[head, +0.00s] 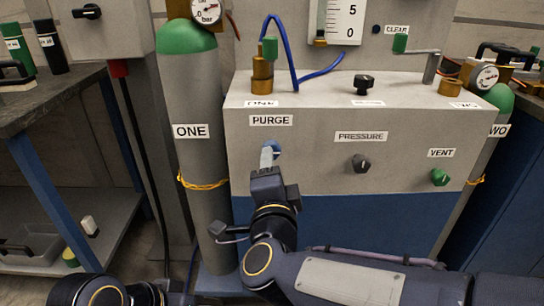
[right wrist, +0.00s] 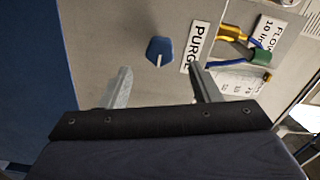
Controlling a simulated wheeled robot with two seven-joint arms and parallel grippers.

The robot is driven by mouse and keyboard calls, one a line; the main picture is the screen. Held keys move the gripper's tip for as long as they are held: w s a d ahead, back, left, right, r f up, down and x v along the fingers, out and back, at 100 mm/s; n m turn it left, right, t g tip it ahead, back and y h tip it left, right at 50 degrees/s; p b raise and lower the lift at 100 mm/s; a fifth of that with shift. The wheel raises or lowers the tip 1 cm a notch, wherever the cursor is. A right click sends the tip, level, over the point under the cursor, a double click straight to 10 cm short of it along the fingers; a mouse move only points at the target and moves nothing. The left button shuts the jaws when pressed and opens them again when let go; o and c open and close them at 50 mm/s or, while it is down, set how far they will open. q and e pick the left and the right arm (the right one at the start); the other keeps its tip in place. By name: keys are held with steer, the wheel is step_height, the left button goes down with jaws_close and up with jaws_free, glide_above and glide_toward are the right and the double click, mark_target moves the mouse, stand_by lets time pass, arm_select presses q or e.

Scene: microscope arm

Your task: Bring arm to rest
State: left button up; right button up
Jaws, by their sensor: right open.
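My right arm (head: 350,278) comes in from the right across the bottom of the head view and bends up toward the panel. Its gripper (head: 268,156) is in front of the blue PURGE knob (head: 277,147), partly covering it. In the right wrist view the gripper (right wrist: 160,68) is open and empty, its two fingers well apart. The blue knob (right wrist: 158,50) shows between and beyond the fingertips, with no visible contact. Links of my left arm (head: 95,291) show at the bottom left; its gripper is not seen. No microscope shows.
The grey panel box (head: 320,125) also has a black PRESSURE knob (head: 361,163) and a green VENT knob (head: 440,177). Gas cylinder ONE (head: 190,100) stands close left of my right gripper. A dark bench (head: 45,98) is at the left.

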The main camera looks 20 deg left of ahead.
steer(key=shift+s+d, duration=0.2)
steer(key=shift+s, duration=0.5)
steer(key=d+f+n+g+y, duration=0.25)
steer(key=d+n+g, duration=0.35)
steer(key=d, duration=1.1)
steer(key=s+d+f+n+g+h, duration=0.2)
steer(key=s+d+f+g, duration=0.1)
steer(key=s+d+f, duration=0.5)
steer(key=s+d+f+n+g+h, duration=0.25)
steer(key=s+d+f, duration=0.45)
steer(key=s, duration=0.4)
step_height(320, 180, up, 37)
steer(key=p, duration=3.6)
steer(key=shift+d+y, duration=0.4)
